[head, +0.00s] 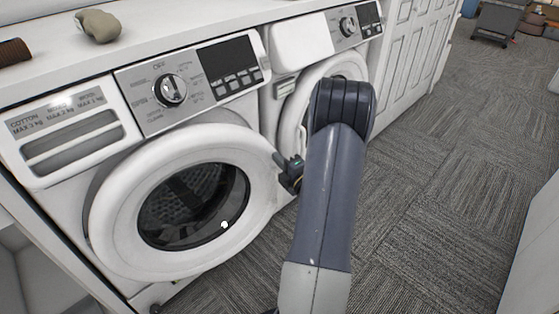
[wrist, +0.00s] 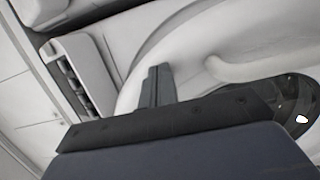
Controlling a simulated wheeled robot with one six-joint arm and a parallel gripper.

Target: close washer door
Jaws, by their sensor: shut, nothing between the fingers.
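The near washer has a round white door (head: 108,208) with a dark glass centre, slightly ajar from the washer body (head: 70,180). Its hinge side is not clear. My gripper (head: 281,160) is at the right edge of this door, close to its rim; I cannot tell whether it touches. In the wrist view the gripper fingers (wrist: 158,84) are together and empty, in front of the white door ring (wrist: 205,45). The dark glass (wrist: 290,95) shows at the right of that view.
A second machine (head: 300,40) stands to the right, its round door (head: 335,68) partly hidden by my arm. A white counter (head: 45,35) runs above, with a beige lump (head: 98,26) on it. White panelled cabinets (head: 412,60) follow. Grey carpet (head: 440,190) is open at right.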

